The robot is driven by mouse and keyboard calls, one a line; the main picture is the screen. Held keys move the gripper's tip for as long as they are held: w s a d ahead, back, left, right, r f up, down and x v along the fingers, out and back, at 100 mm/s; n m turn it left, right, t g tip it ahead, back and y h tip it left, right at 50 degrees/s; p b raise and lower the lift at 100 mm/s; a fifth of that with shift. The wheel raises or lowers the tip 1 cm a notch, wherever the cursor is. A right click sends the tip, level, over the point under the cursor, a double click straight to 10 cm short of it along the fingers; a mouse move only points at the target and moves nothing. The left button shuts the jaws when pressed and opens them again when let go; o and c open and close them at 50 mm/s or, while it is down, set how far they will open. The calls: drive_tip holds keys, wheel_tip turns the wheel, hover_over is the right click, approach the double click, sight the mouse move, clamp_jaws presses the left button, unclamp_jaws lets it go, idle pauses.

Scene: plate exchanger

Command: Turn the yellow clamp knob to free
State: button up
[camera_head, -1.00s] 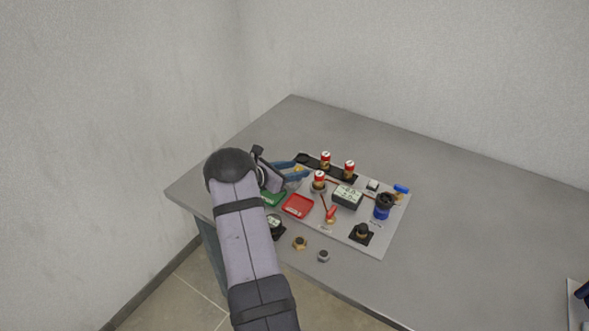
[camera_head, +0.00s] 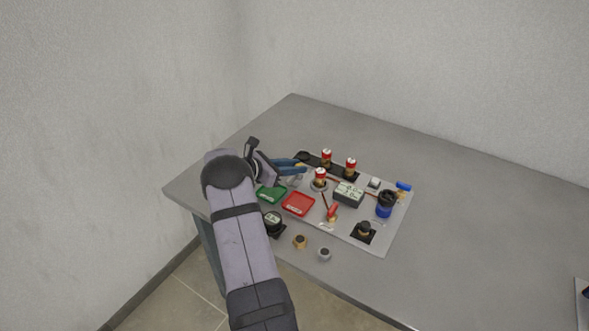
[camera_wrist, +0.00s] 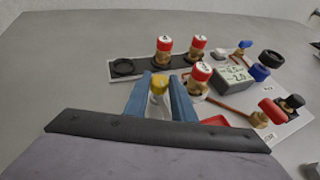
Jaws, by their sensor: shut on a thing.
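The yellow clamp knob (camera_wrist: 158,84) sits between my gripper's (camera_wrist: 162,80) two blue fingers in the wrist view, and the fingers are shut on it. In the head view the knob (camera_head: 300,166) is a small yellow spot at the tips of the blue fingers (camera_head: 297,164). A grey, glassy-looking clamp part (camera_head: 295,181) shows just below it. The fingers hide most of the knob's sides and what lies beneath it, so its turn angle cannot be read.
A red-and-white-capped fitting (camera_wrist: 200,77) stands close right of the fingers. Two similar ones stand on a black rack (camera_wrist: 122,67) behind. A display box (camera_head: 348,194), blue-black knob (camera_head: 385,205), green tray (camera_head: 271,193) and red tray (camera_head: 298,204) are nearby. The table behind is clear.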

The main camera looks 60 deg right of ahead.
drive_tip(key=o, duration=1)
drive_tip(key=shift+w+a, duration=0.1)
drive_tip(key=shift+b+v, duration=1.1)
drive_tip(key=shift+v, duration=2.45)
drive_tip(key=shift+r, duration=0.1)
